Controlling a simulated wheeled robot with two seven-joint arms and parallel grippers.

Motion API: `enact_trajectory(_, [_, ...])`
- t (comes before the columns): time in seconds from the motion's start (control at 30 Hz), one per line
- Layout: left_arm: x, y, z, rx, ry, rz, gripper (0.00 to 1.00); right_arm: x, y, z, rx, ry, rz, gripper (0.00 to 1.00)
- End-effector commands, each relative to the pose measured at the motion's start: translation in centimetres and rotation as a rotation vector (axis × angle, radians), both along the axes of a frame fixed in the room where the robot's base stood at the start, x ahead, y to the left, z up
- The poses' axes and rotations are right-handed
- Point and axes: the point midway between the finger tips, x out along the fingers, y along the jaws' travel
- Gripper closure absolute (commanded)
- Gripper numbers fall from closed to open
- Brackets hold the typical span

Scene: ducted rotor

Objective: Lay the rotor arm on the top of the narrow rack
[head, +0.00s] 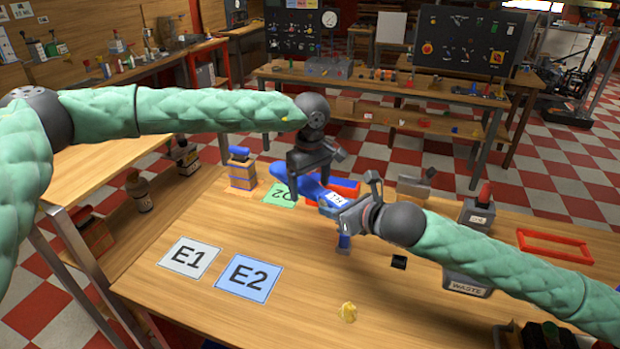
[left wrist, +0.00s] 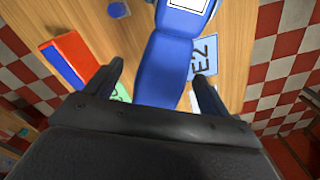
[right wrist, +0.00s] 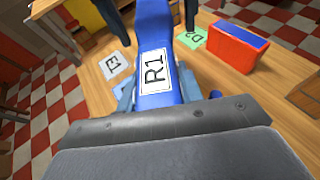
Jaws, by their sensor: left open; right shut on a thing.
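My right gripper (head: 335,207) is shut on the labelled end and holds the piece over the table. My left gripper (head: 307,188) is open, its fingers pointing down on either side of the other end. In the left wrist view the rotor arm (left wrist: 162,70) lies between these fingers, with gaps on both sides. I cannot tell for sure which thing is the narrow rack.
A red and blue block (right wrist: 238,45) stands beside the green D2 card (head: 279,195). A wooden block with a blue top (head: 242,172) stands behind. Cards E1 (head: 189,258) and E2 (head: 249,277) lie flat at front left. A WASTE bin (head: 468,282) and a red frame (head: 553,246) are right.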

Motion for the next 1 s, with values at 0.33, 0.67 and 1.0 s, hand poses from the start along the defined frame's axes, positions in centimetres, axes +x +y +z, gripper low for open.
enact_trajectory(0.33, [0.01,0.02,0.02,0.000,0.000,0.000,0.48,0.01,0.01,0.07,0.001,-0.001,0.000,0.95])
enact_trajectory(0.67, [0.03,0.00,0.09,0.000,-0.001,0.000,0.80,-0.02,0.03,0.06,0.001,-0.001,0.001,0.38])
enact_trajectory(1.0, [0.03,0.01,0.08,0.001,-0.001,0.000,0.80,-0.25,-0.28,0.17,0.000,0.000,-0.001,0.38])
